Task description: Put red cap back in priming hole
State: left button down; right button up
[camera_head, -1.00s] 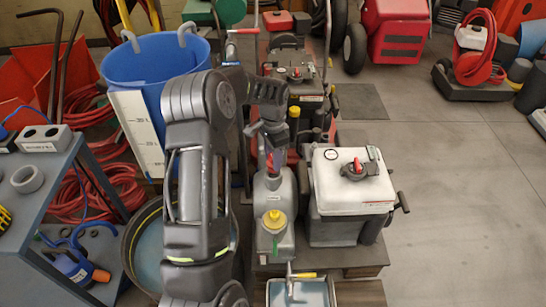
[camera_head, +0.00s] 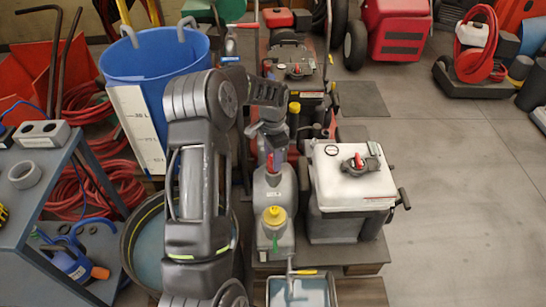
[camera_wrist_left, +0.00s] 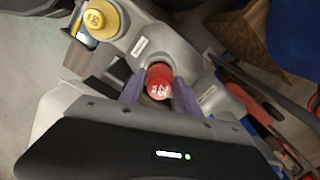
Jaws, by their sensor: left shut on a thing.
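The red cap (camera_wrist_left: 159,80), marked 25, is between the two purple fingertips of my left gripper (camera_wrist_left: 157,92) in the left wrist view. The gripper is shut on it. In the head view the red cap (camera_head: 270,160) shows just below my left gripper (camera_head: 269,150), at the far end of a grey housing (camera_head: 272,193). The cap and gripper hide the priming hole. I cannot tell whether the cap is in the hole or just above it. A yellow cap (camera_head: 274,217) sits on the housing's near end. My right gripper is out of view.
A white-topped machine (camera_head: 352,175) with a red knob stands close right of the housing. A blue bucket (camera_head: 150,80) and a grey cart (camera_head: 45,190) are on the left. A shallow tray (camera_head: 300,292) is in front.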

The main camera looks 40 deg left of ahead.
pick_arm(q)
jog(key=shift+f+b, duration=0.65)
jog(key=shift+f, duration=0.45)
jog(key=c, duration=0.8)
grip_release()
jog(key=shift+r, duration=0.1)
notch_tip(320, 180, up, 8)
jog(key=shift+f+p, duration=0.1)
jog(key=shift+p, duration=0.4)
jog(key=shift+f, duration=0.1)
